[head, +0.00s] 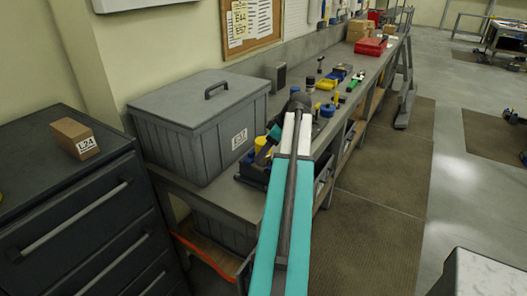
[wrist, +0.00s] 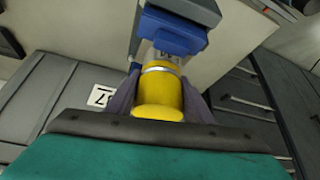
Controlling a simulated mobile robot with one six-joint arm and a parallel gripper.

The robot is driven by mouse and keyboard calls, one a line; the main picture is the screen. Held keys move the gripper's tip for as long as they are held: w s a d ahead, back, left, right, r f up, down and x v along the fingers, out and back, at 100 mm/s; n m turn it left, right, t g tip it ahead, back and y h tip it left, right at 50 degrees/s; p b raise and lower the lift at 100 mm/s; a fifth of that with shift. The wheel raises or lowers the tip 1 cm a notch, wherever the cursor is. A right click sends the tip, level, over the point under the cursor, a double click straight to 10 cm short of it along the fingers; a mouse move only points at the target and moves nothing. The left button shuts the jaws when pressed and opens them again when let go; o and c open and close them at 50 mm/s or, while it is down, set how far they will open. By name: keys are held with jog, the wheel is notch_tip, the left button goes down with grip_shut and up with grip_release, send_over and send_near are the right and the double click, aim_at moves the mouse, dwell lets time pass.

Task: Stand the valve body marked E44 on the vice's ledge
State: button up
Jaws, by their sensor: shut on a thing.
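My gripper (wrist: 160,88) has its dark fingers shut around a yellow cylinder, the near end of the valve body (wrist: 160,97). Beyond the yellow part come a silver band, a pale tag with dark marks too small to read surely, and a blue part (wrist: 175,32). A grey piece shows past the blue part; I cannot tell whether they touch. In the head view my teal and white arm partly covers the work area, and the grip is not clear there. A dark grey shape (head: 297,101) behind the arm may be the vice; its ledge cannot be made out.
A grey lidded box (head: 165,135) with a white label stands on the workbench left of my arm. A brown block marked L24 (head: 74,138) lies on a dark drawer cabinet (head: 25,165). Tools and a red case (head: 371,46) lie farther along the bench.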

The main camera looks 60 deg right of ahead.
jog(key=shift+f, duration=0.2)
dwell(0.4)
jog(key=o, duration=1.6)
jog(key=shift+o, duration=0.2)
jog(key=shift+f, duration=0.1)
jog(key=b+v, duration=0.4)
jog(key=v, duration=1)
